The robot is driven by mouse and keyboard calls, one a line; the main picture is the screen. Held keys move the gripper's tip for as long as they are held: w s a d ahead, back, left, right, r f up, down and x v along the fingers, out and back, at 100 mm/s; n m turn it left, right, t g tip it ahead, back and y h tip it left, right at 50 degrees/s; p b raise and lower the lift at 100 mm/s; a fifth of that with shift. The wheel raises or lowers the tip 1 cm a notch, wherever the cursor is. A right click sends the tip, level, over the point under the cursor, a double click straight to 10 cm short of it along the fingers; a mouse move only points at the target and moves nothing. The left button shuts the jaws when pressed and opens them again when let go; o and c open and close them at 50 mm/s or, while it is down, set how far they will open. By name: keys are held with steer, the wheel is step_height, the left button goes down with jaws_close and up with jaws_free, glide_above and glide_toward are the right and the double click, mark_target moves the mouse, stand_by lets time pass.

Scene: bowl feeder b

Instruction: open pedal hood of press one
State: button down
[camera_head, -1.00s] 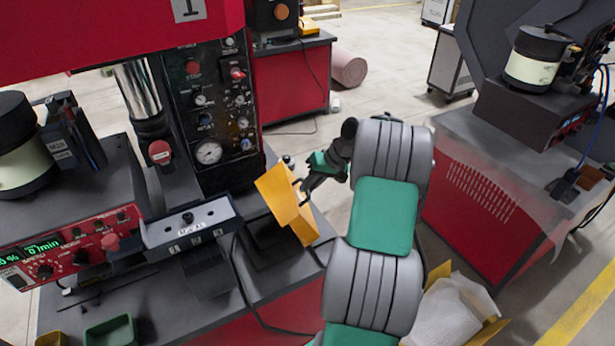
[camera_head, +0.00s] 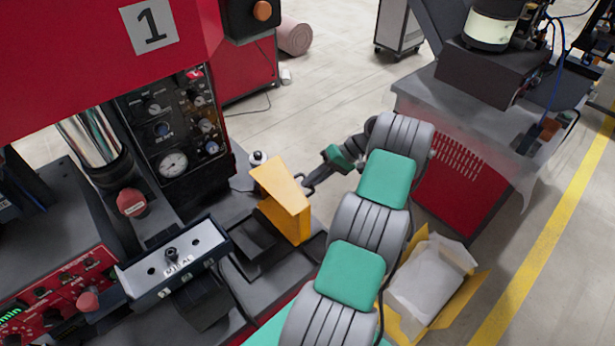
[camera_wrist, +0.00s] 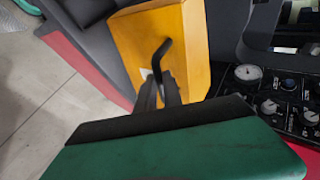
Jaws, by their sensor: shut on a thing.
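Press one carries a white plate with a black 1 (camera_head: 150,25) on its red upper body. The yellow pedal hood (camera_head: 284,193) stands on the dark press bed, right of the gauge panel. It also fills the upper middle of the wrist view (camera_wrist: 190,40). My gripper (camera_head: 308,186) is at the hood's right side. In the wrist view, its dark fingers (camera_wrist: 163,88) are closed on the bent black handle (camera_wrist: 161,58) on the hood's face. Whatever is under the hood is hidden.
A metal block with sockets (camera_head: 175,258) and a red control box (camera_head: 55,300) stand left of the hood. An open carton (camera_head: 430,280) with white lining is on the floor by my arm. Another red machine (camera_head: 465,180) stands at right. Clear floor lies behind the hood.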

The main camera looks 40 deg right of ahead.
steer(key=shift+w+a, duration=0.1)
steer(key=shift+a, duration=0.05)
steer(key=c, duration=1.7)
jaws_free()
steer(key=shift+w+f, duration=0.1)
steer(key=shift+w, duration=0.05)
steer(key=shift+c, duration=0.2)
steer(key=shift+o, duration=1.2)
